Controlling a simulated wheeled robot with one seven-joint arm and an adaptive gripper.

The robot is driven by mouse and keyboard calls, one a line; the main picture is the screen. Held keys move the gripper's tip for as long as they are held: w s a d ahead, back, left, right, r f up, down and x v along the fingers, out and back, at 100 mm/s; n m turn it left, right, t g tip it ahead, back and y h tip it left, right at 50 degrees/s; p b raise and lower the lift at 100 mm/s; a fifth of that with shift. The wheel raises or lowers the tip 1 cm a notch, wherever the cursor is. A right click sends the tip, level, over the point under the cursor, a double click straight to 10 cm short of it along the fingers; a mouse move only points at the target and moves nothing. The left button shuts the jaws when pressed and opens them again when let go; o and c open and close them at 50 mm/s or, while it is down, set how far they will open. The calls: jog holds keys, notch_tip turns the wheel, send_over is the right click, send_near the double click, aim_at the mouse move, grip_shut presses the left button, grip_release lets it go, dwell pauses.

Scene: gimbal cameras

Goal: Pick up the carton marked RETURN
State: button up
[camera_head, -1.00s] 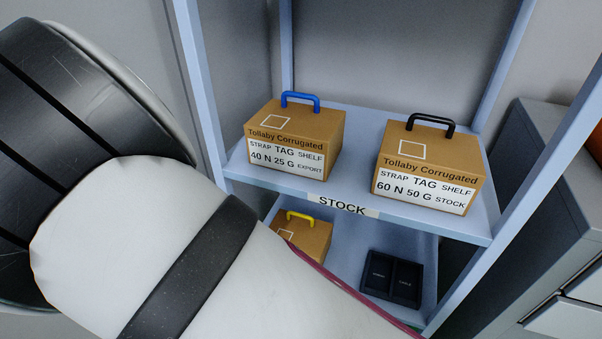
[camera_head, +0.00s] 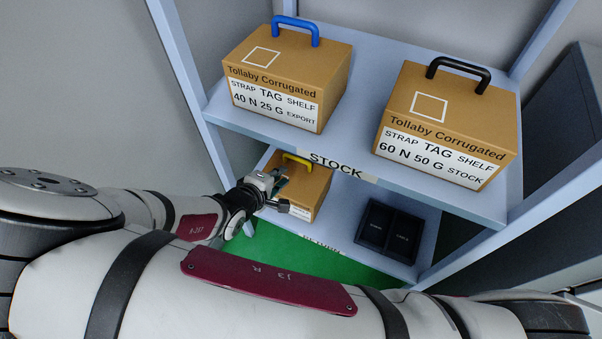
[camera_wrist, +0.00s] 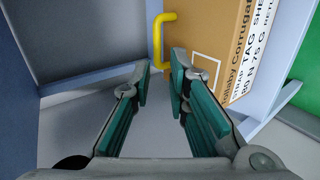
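The carton with a yellow handle (camera_head: 305,189) sits on the lower shelf, partly hidden by my gripper and the upper shelf. In the wrist view this carton (camera_wrist: 208,35) lies tilted across the upper right, its label reading 80 N 75 G with the last word cut and hard to read. Its yellow handle (camera_wrist: 157,38) stands just beyond my fingertips, with nothing between the fingers. My gripper (camera_wrist: 160,78) is open, its two green-padded fingers apart. In the head view my gripper (camera_head: 277,187) is at the left front of this carton; contact cannot be told.
On the upper shelf (camera_head: 345,150), marked STOCK, stand a blue-handled EXPORT carton (camera_head: 285,75) and a black-handled STOCK carton (camera_head: 450,115). A black two-part tray (camera_head: 390,228) lies right of the lower carton. Shelf posts (camera_head: 185,75) flank both levels. The lower shelf edge label appears to read RETURN.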

aim_at(300, 161)
jog(key=b+x, duration=0.4)
jog(key=x, duration=0.5)
jog(key=shift+w+d, duration=0.2)
jog(key=shift+w, duration=0.2)
jog(key=b+x, duration=0.3)
jog(key=shift+s+f, duration=0.15)
jog(key=shift+s, duration=0.05)
jog(key=shift+b+x, duration=0.55)
jog(key=shift+x, duration=0.25)
jog(key=shift+w+d, duration=0.1)
jog(key=shift+w, duration=0.15)
grip_shut()
